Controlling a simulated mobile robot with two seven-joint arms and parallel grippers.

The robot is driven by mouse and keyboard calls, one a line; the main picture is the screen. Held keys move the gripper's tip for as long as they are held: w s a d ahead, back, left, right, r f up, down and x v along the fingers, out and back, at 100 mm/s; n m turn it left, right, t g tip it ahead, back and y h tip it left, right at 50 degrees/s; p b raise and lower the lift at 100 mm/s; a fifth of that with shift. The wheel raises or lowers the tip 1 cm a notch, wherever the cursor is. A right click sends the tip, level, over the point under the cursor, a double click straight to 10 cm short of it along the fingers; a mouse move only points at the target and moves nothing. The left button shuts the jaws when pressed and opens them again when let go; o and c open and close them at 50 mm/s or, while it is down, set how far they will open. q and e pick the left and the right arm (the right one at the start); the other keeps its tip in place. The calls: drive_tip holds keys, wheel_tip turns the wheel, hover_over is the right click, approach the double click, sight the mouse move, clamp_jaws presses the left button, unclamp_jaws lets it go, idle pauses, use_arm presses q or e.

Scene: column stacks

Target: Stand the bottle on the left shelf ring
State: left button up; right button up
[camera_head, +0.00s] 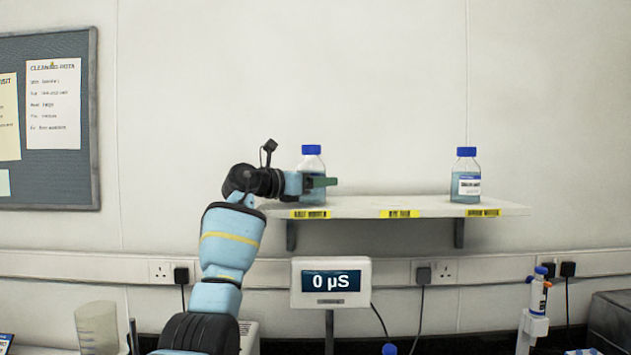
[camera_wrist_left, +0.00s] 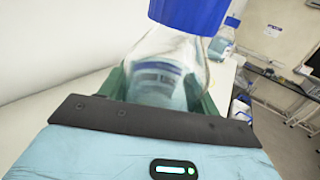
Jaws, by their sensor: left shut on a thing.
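A clear bottle with a blue cap and pale blue liquid (camera_head: 312,164) is upright at the left end of the wall shelf (camera_head: 365,205). My left gripper (camera_head: 322,182) is shut on this bottle. In the left wrist view the bottle (camera_wrist_left: 165,60) is between the green fingers (camera_wrist_left: 163,95), its label facing the camera. The bottle's base is partly hidden by the gripper, and I cannot tell whether it touches the shelf. The ring under it is not visible. My right gripper is not in view.
A second blue-capped bottle (camera_head: 466,176) stands at the shelf's right end; the shelf middle is clear. Yellow labels line the front edge. Below are a display reading 0 µS (camera_head: 331,283), a beaker (camera_head: 97,327) and a small bottle on a stand (camera_head: 538,295).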

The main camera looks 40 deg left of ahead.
use_arm(q)
drive_tip(key=shift+f, duration=0.1)
drive_tip(key=o, duration=1.4)
